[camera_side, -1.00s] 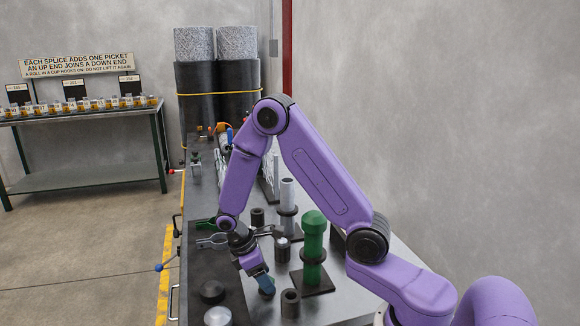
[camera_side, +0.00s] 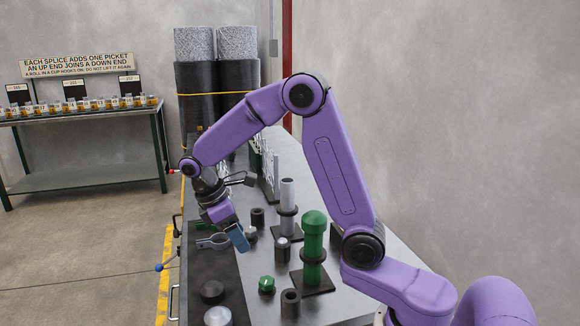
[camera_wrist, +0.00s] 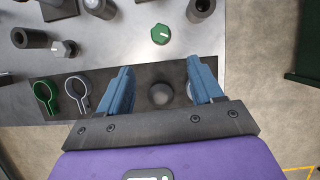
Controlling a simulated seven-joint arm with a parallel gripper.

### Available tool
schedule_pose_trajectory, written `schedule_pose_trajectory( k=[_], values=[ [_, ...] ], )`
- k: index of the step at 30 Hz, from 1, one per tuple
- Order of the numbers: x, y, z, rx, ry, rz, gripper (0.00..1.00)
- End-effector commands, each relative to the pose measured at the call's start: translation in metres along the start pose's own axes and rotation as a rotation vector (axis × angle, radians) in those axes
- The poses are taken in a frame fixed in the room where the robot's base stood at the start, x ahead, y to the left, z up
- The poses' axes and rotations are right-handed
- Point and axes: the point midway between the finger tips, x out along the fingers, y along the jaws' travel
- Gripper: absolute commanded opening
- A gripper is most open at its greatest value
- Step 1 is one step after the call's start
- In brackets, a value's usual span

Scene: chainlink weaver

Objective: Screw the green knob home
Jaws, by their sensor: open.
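The green knob (camera_side: 266,284), with a pale mark on top, sits low at the near part of the bench in the side view, beside the dark mat. It also shows in the wrist view (camera_wrist: 160,34), beyond my fingertips and clear of them. I cannot tell how far in it is screwed. My gripper (camera_side: 239,239) is raised above the bench, farther back than the knob. In the wrist view my gripper (camera_wrist: 162,80) has its blue fingers spread wide with nothing held between them.
A green post (camera_side: 314,240) on a dark base stands right of the knob, with a short dark tube (camera_side: 290,302) near. A grey post (camera_side: 288,205) and grey knob (camera_side: 282,246) stand behind. Dark and silver round pieces (camera_side: 218,316) and ring-ended tools (camera_wrist: 78,88) lie on the mat.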

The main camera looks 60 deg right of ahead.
Motion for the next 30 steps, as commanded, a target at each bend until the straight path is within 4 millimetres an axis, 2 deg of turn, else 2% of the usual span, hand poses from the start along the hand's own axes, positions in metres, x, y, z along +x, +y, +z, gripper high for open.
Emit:
schedule_pose_trajectory(
  k=[4,30],
  values=[
    [-0.024,0.001,0.002,0.02,0.005,0.001,0.66],
    [-0.062,0.006,0.076,1.047,0.103,-0.082,0.66]
  ],
)
